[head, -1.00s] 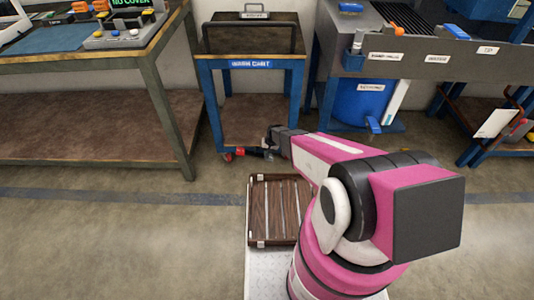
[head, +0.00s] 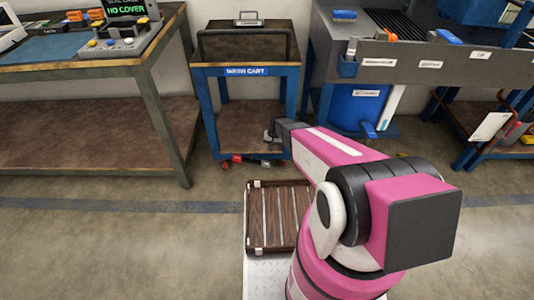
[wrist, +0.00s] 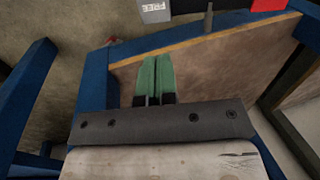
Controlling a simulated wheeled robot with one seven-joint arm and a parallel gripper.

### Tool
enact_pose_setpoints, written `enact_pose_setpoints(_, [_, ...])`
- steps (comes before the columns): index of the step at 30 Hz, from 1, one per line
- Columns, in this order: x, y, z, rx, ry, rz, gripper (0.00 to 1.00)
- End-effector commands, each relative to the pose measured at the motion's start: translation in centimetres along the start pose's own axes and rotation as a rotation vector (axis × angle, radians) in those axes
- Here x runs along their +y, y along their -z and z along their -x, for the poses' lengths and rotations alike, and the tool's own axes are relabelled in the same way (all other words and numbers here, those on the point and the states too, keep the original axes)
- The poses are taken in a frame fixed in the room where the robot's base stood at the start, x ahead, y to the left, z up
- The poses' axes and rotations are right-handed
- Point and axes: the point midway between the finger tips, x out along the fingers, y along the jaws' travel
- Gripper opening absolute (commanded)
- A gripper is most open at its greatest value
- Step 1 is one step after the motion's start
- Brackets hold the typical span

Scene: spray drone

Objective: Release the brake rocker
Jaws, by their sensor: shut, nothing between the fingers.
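The wash cart (head: 245,70) stands against the wall in the head view, with a blue frame and a brown lower shelf. Low at its front is what looks like the brake rocker, with a red end (head: 226,159) and a dark bar; details are too small to tell. At the top of the wrist view are a grey block marked FREE (wrist: 155,11) and a red block (wrist: 268,4), with a thin grey peg between them. My gripper (head: 268,137) is over the front of the lower shelf. Its green fingers (wrist: 155,72) are together and empty, short of the FREE block.
A workbench (head: 90,67) stands left and a grey sink unit (head: 420,65) right, with a blue bucket (head: 357,107) under it. A brown slatted case (head: 250,220) lies in front of my arm. The floor left of the case is clear.

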Motion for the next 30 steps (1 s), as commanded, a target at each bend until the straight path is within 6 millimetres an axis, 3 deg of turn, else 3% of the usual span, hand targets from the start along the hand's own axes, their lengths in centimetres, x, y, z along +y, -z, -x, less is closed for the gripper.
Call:
enact_pose_setpoints(6, [0.2,0.0,2.2,0.001,0.000,0.000,0.00])
enact_pose_setpoints(20, [0.3,-0.2,2.9,0.001,-0.002,0.001,0.00])
enact_pose_setpoints(23, [0.7,-1.3,5.2,0.003,-0.013,0.007,0.00])
enact_pose_setpoints(25, [1.2,-2.9,8.1,0.004,-0.029,0.012,0.00])
enact_pose_setpoints(30, [3.2,-8.3,17.6,0.006,-0.093,0.029,0.00])
